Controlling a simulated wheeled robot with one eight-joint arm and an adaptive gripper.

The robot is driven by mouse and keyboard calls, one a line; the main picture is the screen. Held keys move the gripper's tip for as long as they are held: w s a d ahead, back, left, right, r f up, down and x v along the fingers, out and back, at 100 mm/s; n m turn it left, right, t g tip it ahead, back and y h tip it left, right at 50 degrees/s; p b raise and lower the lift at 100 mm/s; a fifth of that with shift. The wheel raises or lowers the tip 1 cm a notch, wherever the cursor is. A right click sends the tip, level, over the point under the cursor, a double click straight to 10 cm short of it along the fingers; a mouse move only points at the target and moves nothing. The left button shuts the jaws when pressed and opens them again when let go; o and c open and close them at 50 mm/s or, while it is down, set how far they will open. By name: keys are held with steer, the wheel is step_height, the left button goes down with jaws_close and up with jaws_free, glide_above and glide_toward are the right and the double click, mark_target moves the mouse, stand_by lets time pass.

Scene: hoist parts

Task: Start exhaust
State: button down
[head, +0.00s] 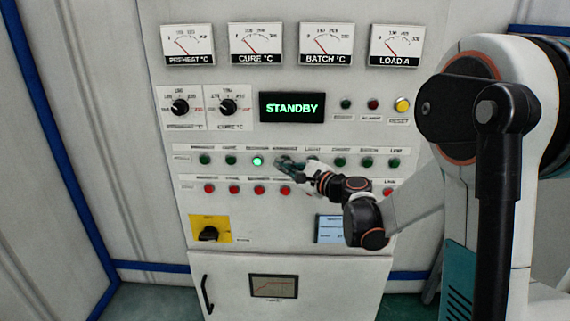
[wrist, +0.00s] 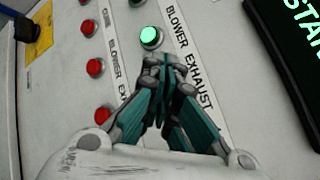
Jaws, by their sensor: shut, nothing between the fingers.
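A row of green start buttons runs across the panel in the head view. My gripper (head: 283,162) is shut and empty, its fingertips at the place of the button under the EXHAUST label. In the wrist view the closed fingertips (wrist: 165,68) lie beside the EXHAUST label (wrist: 195,88). The exhaust start button is hidden behind the fingers, so I cannot tell whether they touch it or whether it is lit. The blower button (head: 257,161), to the left, glows bright green; it also shows lit in the wrist view (wrist: 150,37).
A row of red buttons (head: 234,189) runs below the green ones. The display (head: 292,107) reads STANDBY. Knobs (head: 180,107), a yellow reset button (head: 402,105) and a yellow-plated switch (head: 209,230) are on the panel. My arm covers part of its right side.

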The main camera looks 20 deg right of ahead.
steer(key=shift+s+a, duration=0.1)
steer(key=shift+s, duration=0.2)
steer(key=shift+s+a, duration=0.25)
steer(key=shift+s, duration=0.55)
steer(key=shift+s+a, duration=0.3)
steer(key=shift+s, duration=0.45)
steer(key=shift+s+a, duration=0.25)
steer(key=shift+s, duration=0.55)
